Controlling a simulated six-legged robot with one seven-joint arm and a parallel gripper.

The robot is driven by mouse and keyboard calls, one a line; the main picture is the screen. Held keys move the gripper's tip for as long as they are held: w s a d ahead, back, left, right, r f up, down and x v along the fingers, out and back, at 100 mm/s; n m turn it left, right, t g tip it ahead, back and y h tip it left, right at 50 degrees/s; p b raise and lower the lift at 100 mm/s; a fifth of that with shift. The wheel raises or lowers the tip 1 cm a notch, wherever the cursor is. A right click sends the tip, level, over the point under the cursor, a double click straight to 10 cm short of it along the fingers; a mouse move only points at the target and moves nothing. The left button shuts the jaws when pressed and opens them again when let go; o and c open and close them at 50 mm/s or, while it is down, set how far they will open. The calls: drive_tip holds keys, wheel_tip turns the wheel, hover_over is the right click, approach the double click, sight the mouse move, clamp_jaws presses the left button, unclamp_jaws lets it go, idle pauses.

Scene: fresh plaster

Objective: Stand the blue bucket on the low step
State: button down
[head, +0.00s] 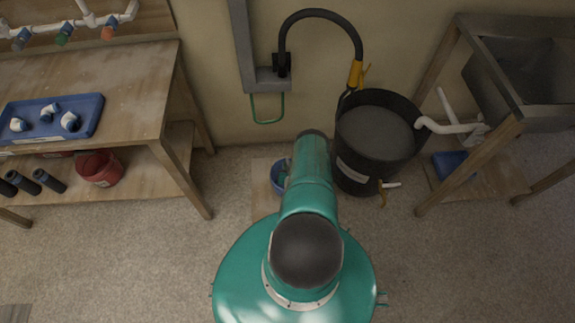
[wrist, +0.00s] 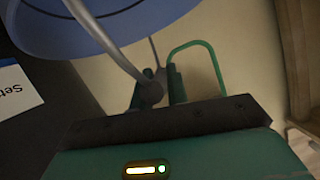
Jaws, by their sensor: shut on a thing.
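The blue bucket (head: 276,178) shows as a sliver of rim and wall left of my teal arm in the head view; the arm hides the rest. In the wrist view its blue wall (wrist: 120,25) fills the upper left, and its grey wire handle (wrist: 108,45) runs down to my gripper (wrist: 155,88). My gripper is shut on that handle. The low step (head: 262,203) looks to be the pale wooden board below the bucket in the head view, partly covered by my arm and body. I cannot tell whether the bucket touches it.
A black drum (head: 352,160) of grey liquid stands close right of my arm, with a tap low on its front. A wooden bench (head: 130,95) with a blue tray (head: 85,118) and a red bucket (head: 100,168) is at left. A sink stand (head: 445,75) is at right.

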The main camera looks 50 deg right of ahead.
drive_tip(key=shift+s, duration=0.1)
drive_tip(key=c, duration=1.4)
unclamp_jaws()
drive_tip(key=shift+a+f, duration=0.1)
drive_tip(key=shift+o, duration=0.2)
drive_tip(key=v, duration=1.2)
